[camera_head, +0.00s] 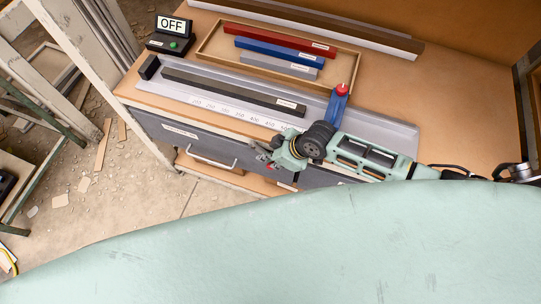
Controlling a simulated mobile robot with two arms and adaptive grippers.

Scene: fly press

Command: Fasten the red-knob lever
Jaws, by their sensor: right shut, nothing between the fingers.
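The red-knob lever (340,102) is a blue lever with a red knob on top. It stands on a grey metal plate on the workbench, right of centre. A dark bar (228,90) lies along the plate behind a printed number scale. My right gripper (262,157) is shut and empty at the bench's front edge, in front of the bar and left of the lever. Its wrist and forearm run to the right, in front of the lever's base, and hide part of it. My left gripper is not in view.
A wooden tray (204,42) behind the plate holds red, blue and grey labelled bars. An "OFF" display box (170,35) with a green button stands at the back left. A drawer (200,142) is under the bench. The bench top to the right is clear.

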